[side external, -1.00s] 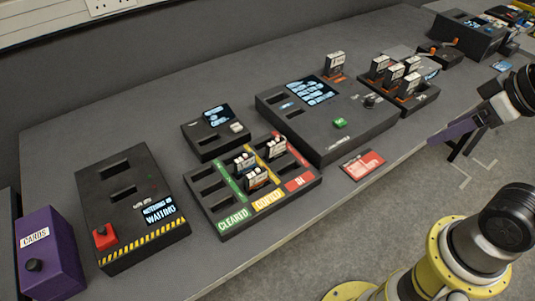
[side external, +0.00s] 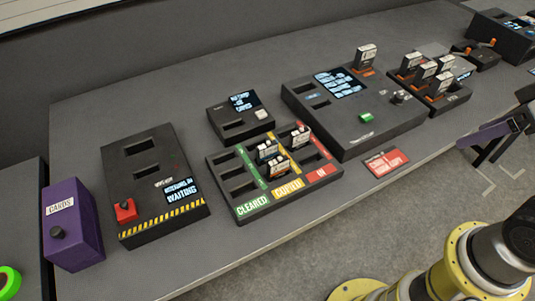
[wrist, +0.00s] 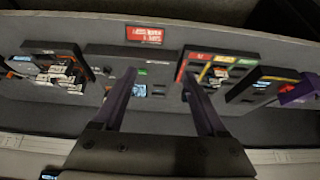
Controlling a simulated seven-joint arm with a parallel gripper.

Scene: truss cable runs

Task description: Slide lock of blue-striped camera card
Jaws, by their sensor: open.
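Three small cards stand upright in the sorting tray (side external: 228,180), which has CLEARED, COPIED and IN lanes. One card (side external: 266,150) seems to have a blue-green stripe, one (side external: 278,167) an orange stripe, and one (side external: 300,135) stands at the back by the red lane. The stripes and any slide locks are too small to read surely. My gripper (side external: 488,135) is off the bench's front edge at the right, well away from the cards. In the wrist view my gripper (wrist: 159,74) has its purple fingers spread, with nothing between them.
A large console (side external: 345,120) with a green button stands right of the tray. More cards stand in a rack (side external: 450,100) farther right. A red-buttoned box (side external: 150,190) reads WAITING. A purple CARDS box (side external: 73,225) is at left. A red sign (side external: 388,163) lies near the front edge.

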